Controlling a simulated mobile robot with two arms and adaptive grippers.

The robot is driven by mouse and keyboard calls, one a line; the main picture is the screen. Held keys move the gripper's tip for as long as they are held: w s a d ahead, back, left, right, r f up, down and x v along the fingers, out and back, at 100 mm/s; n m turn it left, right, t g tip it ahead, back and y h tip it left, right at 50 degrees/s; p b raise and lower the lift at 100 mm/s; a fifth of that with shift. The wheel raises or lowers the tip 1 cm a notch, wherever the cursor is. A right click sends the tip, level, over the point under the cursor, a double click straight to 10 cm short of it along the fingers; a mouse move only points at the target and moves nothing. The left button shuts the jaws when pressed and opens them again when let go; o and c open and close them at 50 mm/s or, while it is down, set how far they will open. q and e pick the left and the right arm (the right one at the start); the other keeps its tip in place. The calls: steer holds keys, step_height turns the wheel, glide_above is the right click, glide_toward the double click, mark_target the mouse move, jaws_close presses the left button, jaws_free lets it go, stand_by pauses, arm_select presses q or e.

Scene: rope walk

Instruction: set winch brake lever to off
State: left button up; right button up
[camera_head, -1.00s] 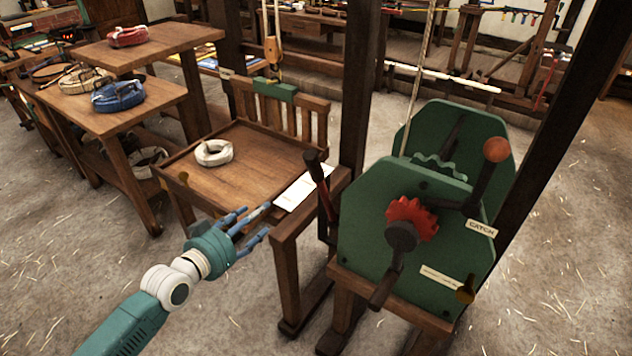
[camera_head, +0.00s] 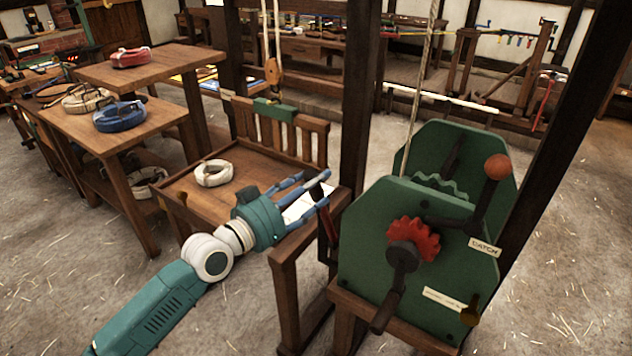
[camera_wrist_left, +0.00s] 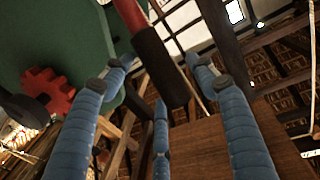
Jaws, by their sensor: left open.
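The winch brake lever (camera_head: 328,228) has a red shaft and a dark grip, and stands at the left side of the green winch (camera_head: 375,225). In the left wrist view its dark grip (camera_wrist_left: 161,66) lies between the spread blue fingers, with the red shaft above it. My left gripper (camera_head: 314,189) is open around the top of the lever. The fingers partly hide the grip in the head view, and I cannot tell whether they touch it. My right gripper is not in view.
The winch carries a red gear (camera_head: 414,240), a dark crank (camera_head: 388,300) and a catch lever with an orange ball (camera_head: 497,167). A dark post (camera_head: 358,110) rises behind the brake lever. A wooden tray table (camera_head: 245,150) with a white rope coil (camera_head: 213,173) stands left.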

arm_select(q)
steer(key=shift+w+d, duration=0.45)
steer(key=shift+w, duration=0.05)
jaws_close()
steer(key=shift+w+r+p, duration=0.15)
steer(key=shift+r+p, duration=0.1)
steer(key=shift+p, duration=0.1)
steer(key=w+d+r+g+y+p, duration=0.1)
steer(key=w+d+g+y+p, duration=0.1)
steer(key=w+d+p, duration=0.4)
steer(key=w+g, duration=0.1)
steer(key=w, duration=0.2)
steer(key=shift+w+r+y, duration=0.15)
steer(key=shift+r+y, duration=0.15)
steer(key=shift+r, duration=0.1)
